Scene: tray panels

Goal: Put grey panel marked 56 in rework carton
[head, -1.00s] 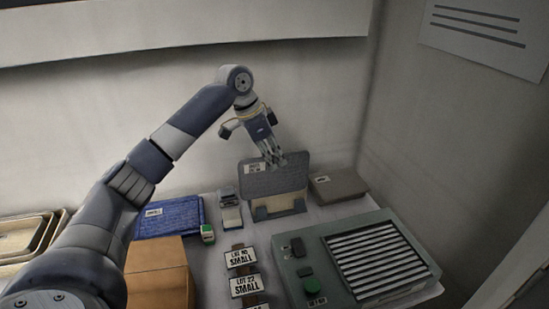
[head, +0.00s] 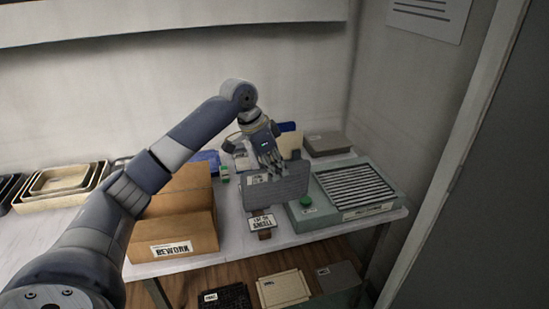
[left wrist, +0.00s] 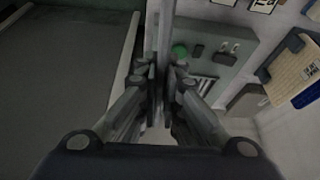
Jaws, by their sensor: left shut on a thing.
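My left gripper (head: 270,166) is shut on the top edge of a grey panel (head: 286,188), which hangs upright above the bench. A small pale label shows at the panel's upper left, too small to read. In the left wrist view the panel (left wrist: 166,28) is seen nearly edge-on between the fingers (left wrist: 165,85). The brown rework carton (head: 202,232) stands on the bench to the left of the panel, apart from it, with a "REWORK" label on its front. Its flaps stand up, and its inside is mostly hidden. My right gripper is not in view.
A grey-green slatted unit (head: 385,205) stands right of the panel. A beige panel (left wrist: 290,78) and blue panel (left wrist: 305,97) stand behind. Nested trays (head: 62,182) are at left. A lot card (head: 262,223) lies near the front edge. More panels lie below (head: 283,289).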

